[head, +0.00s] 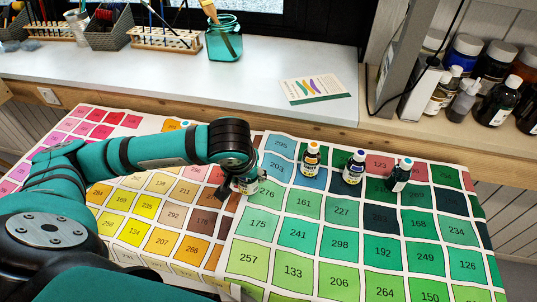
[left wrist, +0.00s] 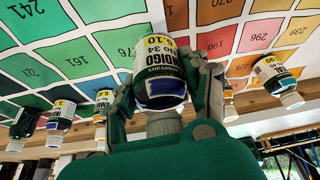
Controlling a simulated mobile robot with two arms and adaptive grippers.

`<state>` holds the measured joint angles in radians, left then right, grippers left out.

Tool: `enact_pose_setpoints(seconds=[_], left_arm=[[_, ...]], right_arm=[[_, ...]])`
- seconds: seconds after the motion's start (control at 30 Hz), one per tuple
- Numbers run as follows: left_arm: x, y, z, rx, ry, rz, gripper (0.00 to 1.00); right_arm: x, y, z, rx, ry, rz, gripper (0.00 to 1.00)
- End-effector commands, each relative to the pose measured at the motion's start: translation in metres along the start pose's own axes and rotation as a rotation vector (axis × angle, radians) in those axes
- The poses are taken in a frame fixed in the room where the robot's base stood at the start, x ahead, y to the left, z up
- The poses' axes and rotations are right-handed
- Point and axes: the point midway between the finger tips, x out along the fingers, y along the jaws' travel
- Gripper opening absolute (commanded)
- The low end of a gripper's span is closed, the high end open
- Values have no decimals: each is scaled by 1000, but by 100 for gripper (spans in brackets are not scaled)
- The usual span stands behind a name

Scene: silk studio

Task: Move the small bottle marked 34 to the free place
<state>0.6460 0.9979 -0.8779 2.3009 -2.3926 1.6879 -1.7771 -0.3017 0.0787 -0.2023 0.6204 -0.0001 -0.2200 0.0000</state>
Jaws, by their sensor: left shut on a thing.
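My left gripper (head: 240,180) is shut on the small bottle marked 34. In the left wrist view the bottle (left wrist: 160,70) has a white and yellow label reading INDIGO, and the gripper's two fingers (left wrist: 165,88) close on its sides. In the head view the bottle (head: 249,186) is mostly hidden by the gripper, over the left edge of the green part of the colour chart (head: 231,243). I cannot tell whether its base touches the chart. Which spot is the free place is not clear. My right gripper is not in view.
Three small bottles stand to the right: one orange-capped (head: 311,158), one blue-capped (head: 354,167), one teal-capped (head: 401,174). Another bottle (left wrist: 272,75) shows in the left wrist view. A shelf with larger bottles (head: 500,100) is at the back right. The chart's front is clear.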

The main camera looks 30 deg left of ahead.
Motion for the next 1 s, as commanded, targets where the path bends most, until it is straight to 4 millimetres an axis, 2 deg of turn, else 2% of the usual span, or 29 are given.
enact_pose_setpoints(seconds=[0.03,0.3,0.5,0.67,0.9,1.0], left_arm=[[4,4,-14,-6,0,1,11],[40,21,-75,-5,1,3,11],[57,28,-106,-1,0,2,11],[62,30,-112,1,0,2,11],[92,29,-98,0,-2,2,11],[93,29,-99,1,0,1,11]], right_arm=[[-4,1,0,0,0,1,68],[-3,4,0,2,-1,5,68],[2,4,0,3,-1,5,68],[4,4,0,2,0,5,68],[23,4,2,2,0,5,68],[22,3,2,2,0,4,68]])
